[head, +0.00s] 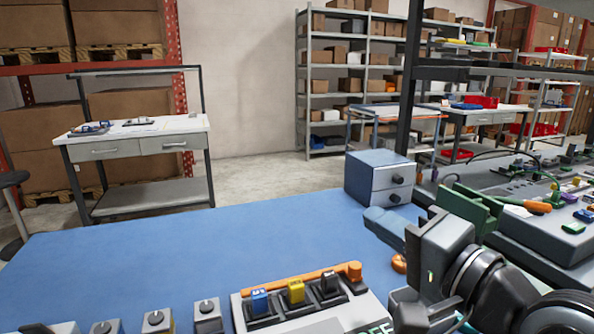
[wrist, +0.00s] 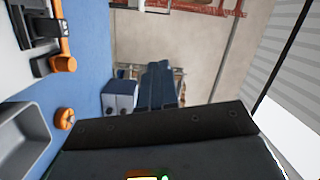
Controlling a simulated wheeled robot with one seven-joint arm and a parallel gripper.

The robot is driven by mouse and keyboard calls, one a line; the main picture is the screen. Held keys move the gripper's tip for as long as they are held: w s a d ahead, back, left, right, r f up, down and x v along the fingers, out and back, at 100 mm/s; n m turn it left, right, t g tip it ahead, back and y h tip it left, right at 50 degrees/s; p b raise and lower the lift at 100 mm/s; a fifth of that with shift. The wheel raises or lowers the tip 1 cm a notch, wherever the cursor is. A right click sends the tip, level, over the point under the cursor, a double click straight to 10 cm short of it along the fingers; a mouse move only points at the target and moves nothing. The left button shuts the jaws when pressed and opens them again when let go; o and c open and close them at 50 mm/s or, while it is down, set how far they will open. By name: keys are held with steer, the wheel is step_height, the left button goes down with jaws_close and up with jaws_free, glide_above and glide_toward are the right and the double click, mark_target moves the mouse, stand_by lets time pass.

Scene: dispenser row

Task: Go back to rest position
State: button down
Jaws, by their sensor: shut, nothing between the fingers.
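My gripper (head: 385,226) is at the right of the head view, above the blue bench top (head: 200,245). Its blue-grey fingers are together with nothing between them. In the wrist view the fingers (wrist: 160,85) point away from the camera, in front of a blue-grey drawer box (wrist: 120,97). My dark arm hides part of the bench at the lower right. The dispenser row (head: 300,290), with a blue, a yellow and a dark block under an orange bar, stands at the front edge of the head view, apart from my gripper.
The drawer box (head: 380,178) stands just behind my gripper. A small orange round thing (head: 398,262) lies beside my arm. A grey tray (wrist: 25,140) shows in the wrist view. A green fixture (head: 470,208) is at the right.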

steer(key=s+d+f+m+t+h, duration=0.15)
steer(key=s+f+h, duration=0.25)
steer(key=s+f, duration=0.5)
steer(key=s+d+f+n+g+h, duration=0.1)
steer(key=s+d+f+h, duration=0.3)
steer(key=s+f, duration=0.55)
steer(key=s+d+n, duration=0.2)
steer(key=s+n, duration=0.2)
steer(key=s, duration=0.6)
steer(key=s+d+f+n+g+h, duration=0.1)
steer(key=s+n, duration=0.4)
steer(key=s, duration=0.6)
steer(key=shift+d, duration=0.85)
steer(key=shift+f, duration=0.1)
